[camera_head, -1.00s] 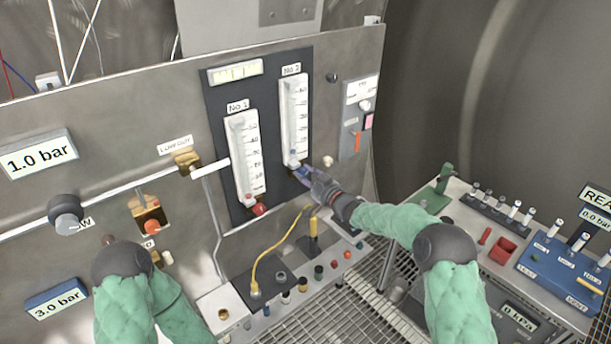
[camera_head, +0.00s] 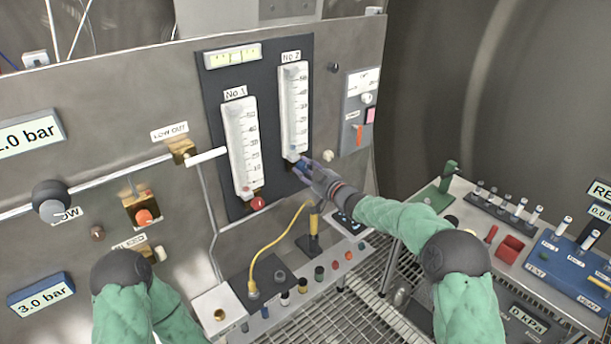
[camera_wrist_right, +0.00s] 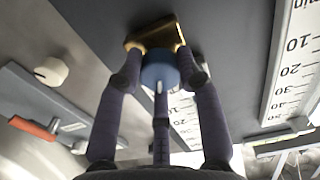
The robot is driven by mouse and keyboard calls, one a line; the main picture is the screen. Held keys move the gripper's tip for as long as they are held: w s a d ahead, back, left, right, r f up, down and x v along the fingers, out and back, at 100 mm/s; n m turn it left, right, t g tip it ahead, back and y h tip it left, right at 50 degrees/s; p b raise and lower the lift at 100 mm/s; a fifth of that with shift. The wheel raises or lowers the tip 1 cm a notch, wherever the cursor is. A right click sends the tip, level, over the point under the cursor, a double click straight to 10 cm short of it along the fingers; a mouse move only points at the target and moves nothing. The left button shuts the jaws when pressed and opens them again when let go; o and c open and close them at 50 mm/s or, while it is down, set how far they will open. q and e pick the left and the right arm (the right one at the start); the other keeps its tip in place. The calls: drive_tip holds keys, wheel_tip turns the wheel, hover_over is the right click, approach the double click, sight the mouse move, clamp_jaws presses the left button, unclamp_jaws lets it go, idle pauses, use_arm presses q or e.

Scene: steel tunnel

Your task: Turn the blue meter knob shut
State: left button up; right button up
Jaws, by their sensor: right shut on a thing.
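The blue meter knob (camera_wrist_right: 160,72) sits on a brass fitting (camera_wrist_right: 156,36) on the dark panel. In the head view the knob (camera_head: 302,167) is mostly hidden by my fingers, under the No 2 meter (camera_head: 295,110). My right gripper (camera_wrist_right: 161,70) is shut on the knob, with fingers on both sides of it; it also shows in the head view (camera_head: 306,170). My left arm comes in at lower left, but its gripper does not show. The knob's turn angle cannot be read.
The No 1 meter (camera_head: 241,148) with a red knob (camera_head: 257,203) stands to the left. A white knob (camera_head: 328,156) and an orange lever (camera_head: 359,134) are to the right. A yellow cable (camera_head: 268,246) and a row of small knobs lie below.

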drive_tip(key=shift+w+r+n+b, duration=0.1)
drive_tip(key=shift+r+n+b, duration=0.4)
drive_tip(key=shift+n, duration=0.2)
drive_tip(key=shift+r, duration=0.1)
drive_tip(key=o, duration=1.1)
drive_tip(key=shift+o, duration=0.2)
drive_tip(key=shift+f, duration=0.3)
drive_tip(key=shift+f, duration=0.1)
drive_tip(key=shift+s+d, duration=0.1)
drive_tip(key=shift+s, duration=0.1)
drive_tip(key=v, duration=1.1)
drive_tip(key=shift+s+d, duration=0.15)
drive_tip(key=shift+s, duration=0.15)
